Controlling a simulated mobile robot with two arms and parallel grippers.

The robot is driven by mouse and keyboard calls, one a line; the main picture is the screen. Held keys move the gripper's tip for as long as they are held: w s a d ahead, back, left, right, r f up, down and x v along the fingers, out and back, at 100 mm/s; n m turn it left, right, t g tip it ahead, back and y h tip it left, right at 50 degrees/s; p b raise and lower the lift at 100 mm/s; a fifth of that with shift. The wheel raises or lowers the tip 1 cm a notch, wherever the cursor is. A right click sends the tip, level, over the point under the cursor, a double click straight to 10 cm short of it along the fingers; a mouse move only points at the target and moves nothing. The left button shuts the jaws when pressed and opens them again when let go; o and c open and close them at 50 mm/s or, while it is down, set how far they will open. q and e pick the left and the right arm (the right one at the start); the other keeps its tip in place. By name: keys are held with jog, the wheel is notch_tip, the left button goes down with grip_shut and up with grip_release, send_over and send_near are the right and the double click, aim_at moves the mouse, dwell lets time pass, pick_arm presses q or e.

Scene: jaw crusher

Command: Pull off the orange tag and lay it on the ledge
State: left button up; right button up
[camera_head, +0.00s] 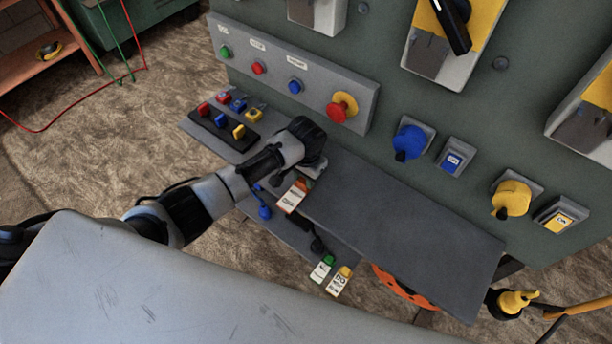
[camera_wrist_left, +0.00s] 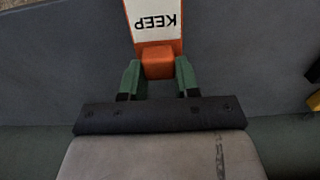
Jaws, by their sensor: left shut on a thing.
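The orange tag (camera_head: 292,197) has a white label and hangs at the left end of the dark grey ledge (camera_head: 400,215). In the left wrist view the tag (camera_wrist_left: 155,20) shows the word KEEP, upside down, with an orange block at its near end. My left gripper (camera_head: 290,180) is at the tag's upper end, partly hidden by my wrist. In the wrist view its green fingers (camera_wrist_left: 158,75) are shut on the orange block. I cannot tell whether the tag is still attached to anything. My right gripper is not in view.
A blue padlock (camera_head: 263,211) hangs left of the tag. Green and yellow tags (camera_head: 331,275) hang below. Coloured padlocks sit on a black rack (camera_head: 225,127) at the left. The panel behind carries buttons and a red knob (camera_head: 341,108). The ledge's middle is bare.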

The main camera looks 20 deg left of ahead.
pick_arm(q)
jog(key=shift+f, duration=0.5)
dwell(0.4)
jog(key=o, duration=1)
notch_tip(320, 180, up, 11)
jog(key=shift+f, duration=0.1)
